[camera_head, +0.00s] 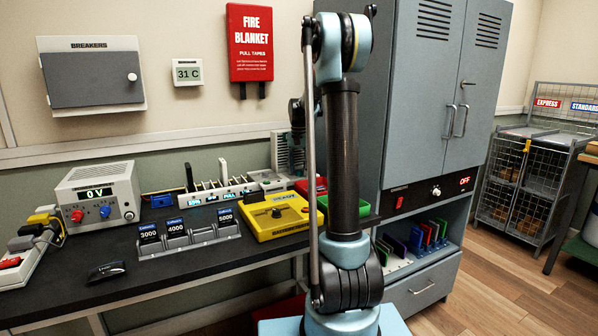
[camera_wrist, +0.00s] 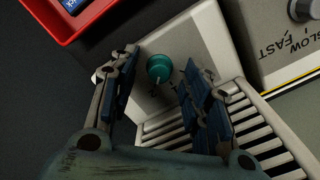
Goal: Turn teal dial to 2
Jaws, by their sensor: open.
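The teal dial (camera_wrist: 160,68) is a small round knob on a light grey box (camera_wrist: 206,36) in the wrist view. A pale pointer line shows on its lower part. Faint dark marks are on the panel near it, partly hidden by a finger, and I cannot read the dial's setting. My gripper (camera_wrist: 161,62) is open, with one blue-padded finger on each side of the dial. Both fingers look apart from the dial, though depth is hard to judge. In the head view my arm blocks much of the bench's far end, and I cannot make out the dial there.
A panel marked SLOW and FAST with a grey knob (camera_wrist: 302,9) is close at the right. A red tray (camera_wrist: 65,37) is at upper left. White slats (camera_wrist: 262,128) lie below the dial's box. On the bench stand a yellow box (camera_head: 262,226) and a power supply (camera_head: 98,176).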

